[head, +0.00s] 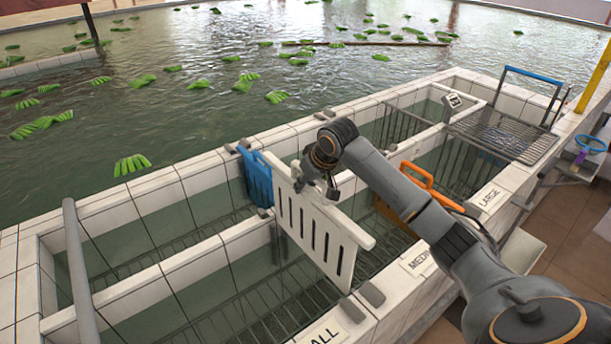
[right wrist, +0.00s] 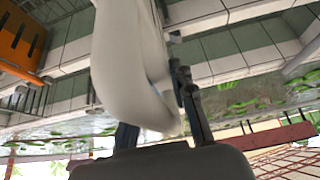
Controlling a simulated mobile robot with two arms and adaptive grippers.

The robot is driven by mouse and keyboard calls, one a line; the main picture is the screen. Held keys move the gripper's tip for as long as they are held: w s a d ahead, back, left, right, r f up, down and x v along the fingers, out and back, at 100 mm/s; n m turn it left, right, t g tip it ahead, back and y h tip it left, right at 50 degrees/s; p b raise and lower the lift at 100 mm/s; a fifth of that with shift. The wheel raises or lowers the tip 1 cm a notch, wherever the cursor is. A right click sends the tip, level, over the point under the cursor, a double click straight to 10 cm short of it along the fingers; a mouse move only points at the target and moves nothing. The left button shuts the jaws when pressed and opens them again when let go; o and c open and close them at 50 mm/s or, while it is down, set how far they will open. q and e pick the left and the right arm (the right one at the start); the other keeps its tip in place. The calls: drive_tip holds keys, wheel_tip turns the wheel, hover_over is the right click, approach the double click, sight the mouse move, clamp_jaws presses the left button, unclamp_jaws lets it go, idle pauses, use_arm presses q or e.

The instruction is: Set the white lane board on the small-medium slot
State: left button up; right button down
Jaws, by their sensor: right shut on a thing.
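The white lane board (head: 313,232), a slotted panel with a bar along its top, stands roughly upright over the tank between the SMALL label (head: 322,333) and the MEDIUM label (head: 416,262). My right gripper (head: 318,186) is shut on its top edge near the far end. Its near lower corner is close to the grey blocks (head: 352,309) of the small-medium slot on the near wall; I cannot tell whether it is in the slot. In the right wrist view the white board (right wrist: 128,55) fills the middle, between the dark fingers. My left gripper is not in view.
A blue board (head: 256,180) stands at the far wall, close behind the white board. An orange board (head: 412,180) stands to the right, beside my right arm. A wire rack (head: 503,135) lies over the far right end.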

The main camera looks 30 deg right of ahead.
hover_over(306, 239)
drive_tip(key=w, duration=0.1)
drive_tip(key=shift+f, duration=6.65)
drive_tip(key=f+b, duration=0.6)
drive_tip(key=shift+d, duration=0.2)
drive_tip(key=shift+f+b, duration=0.45)
drive_tip(key=shift+f, duration=0.85)
drive_tip(key=c, duration=1)
unclamp_jaws()
drive_tip(key=shift+c, duration=0.2)
drive_tip(key=shift+o, duration=0.9)
drive_tip(key=shift+s+f, duration=0.1)
drive_tip(key=shift+s, duration=0.05)
drive_tip(key=o, duration=0.9)
drive_tip(key=shift+c, duration=0.2)
